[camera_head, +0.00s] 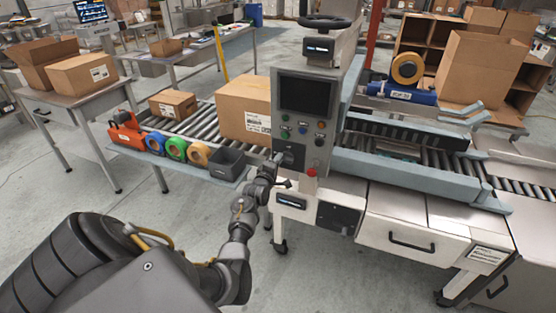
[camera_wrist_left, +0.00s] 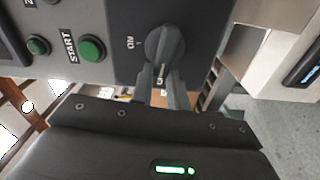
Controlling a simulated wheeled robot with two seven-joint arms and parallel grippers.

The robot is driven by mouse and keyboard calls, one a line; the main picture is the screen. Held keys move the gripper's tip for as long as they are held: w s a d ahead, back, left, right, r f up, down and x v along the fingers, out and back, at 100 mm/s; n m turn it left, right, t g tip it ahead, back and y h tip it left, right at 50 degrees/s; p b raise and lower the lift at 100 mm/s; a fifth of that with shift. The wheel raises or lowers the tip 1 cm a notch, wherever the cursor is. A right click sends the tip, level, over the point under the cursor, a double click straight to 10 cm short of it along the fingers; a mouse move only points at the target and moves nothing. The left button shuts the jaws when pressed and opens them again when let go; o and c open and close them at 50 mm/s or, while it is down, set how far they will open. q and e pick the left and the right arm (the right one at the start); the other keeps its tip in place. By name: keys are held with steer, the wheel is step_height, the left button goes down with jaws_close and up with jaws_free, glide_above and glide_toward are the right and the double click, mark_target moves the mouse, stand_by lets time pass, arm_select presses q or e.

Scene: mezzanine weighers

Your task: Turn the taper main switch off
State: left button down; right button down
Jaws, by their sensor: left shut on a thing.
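The taper's grey control panel (camera_head: 303,112) stands upright with a dark screen and several coloured buttons. The main switch is a dark rotary knob (camera_wrist_left: 163,44) on a dark plate at the panel's lower part; in the head view the plate (camera_head: 293,151) is partly behind my gripper. An ON mark shows beside the knob, and a second mark below it is partly covered. My left gripper (camera_head: 279,161) is at the switch, its fingers (camera_wrist_left: 162,90) shut on the knob's handle. The knob's exact setting is hard to read. My right gripper is not in view.
A green START button (camera_wrist_left: 91,48) sits close to the switch. A red button (camera_head: 311,172) is just below the panel. A roller conveyor (camera_head: 200,125) carries cardboard boxes (camera_head: 245,108) on the left. Tape rolls (camera_head: 176,148) and a dark bin (camera_head: 228,163) stand on its side shelf.

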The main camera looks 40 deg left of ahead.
arm_select(q)
steer(key=shift+f+n, duration=0.15)
steer(key=shift+n, duration=0.45)
steer(key=c, duration=1.4)
jaws_free()
steer(key=shift+o, duration=0.2)
steer(key=v, duration=1.1)
steer(key=shift+b, duration=0.3)
steer(key=shift+w, duration=0.1)
